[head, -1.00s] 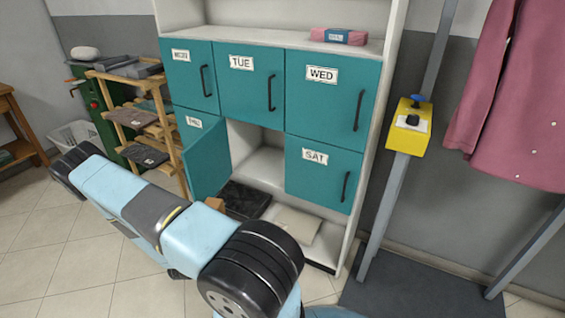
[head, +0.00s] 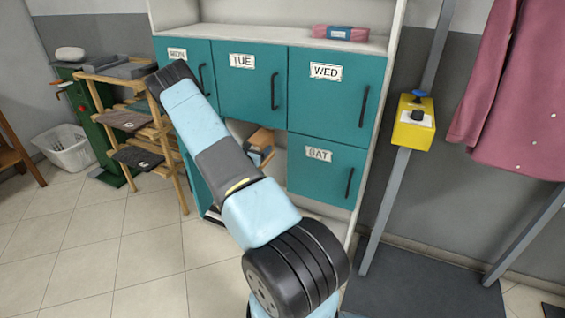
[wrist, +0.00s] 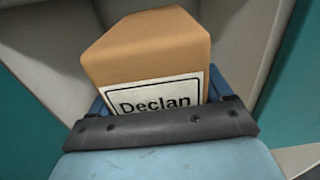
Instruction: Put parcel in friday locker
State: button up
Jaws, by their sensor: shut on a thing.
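The parcel (head: 262,138) is a brown box at the opening of the middle bottom locker (head: 240,128), between the lower left door and SAT. In the wrist view the parcel (wrist: 150,45) fills the middle and has a white label reading "Declan". My gripper (head: 260,155) is shut on it; the blue fingers show at its sides in the wrist view. The locker's teal door (head: 196,180) stands open to the left, mostly behind my arm. No FRI label is visible. Pale locker walls surround the parcel in the wrist view; how deep it sits I cannot tell.
The closed TUE (head: 245,85), WED (head: 330,100) and SAT (head: 320,175) doors surround the opening. A pink bundle (head: 340,33) lies on the shelf above. A wooden rack (head: 145,125) stands left, a yellow control box (head: 413,125) right. The front floor is clear.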

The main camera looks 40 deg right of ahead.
jog(key=shift+w+d+f, duration=1.45)
jog(key=shift+d+f, duration=0.5)
jog(key=shift+f, duration=0.15)
jog(key=shift+w+d+f, duration=1.45)
jog(key=shift+d+f, duration=0.55)
jog(key=shift+f, duration=0.1)
jog(key=shift+w+d+f, duration=1.45)
jog(key=shift+d+f, duration=0.5)
jog(key=shift+f, duration=0.15)
jog(key=o, duration=1.3)
jog(key=shift+a, duration=0.1)
jog(key=v, duration=1.2)
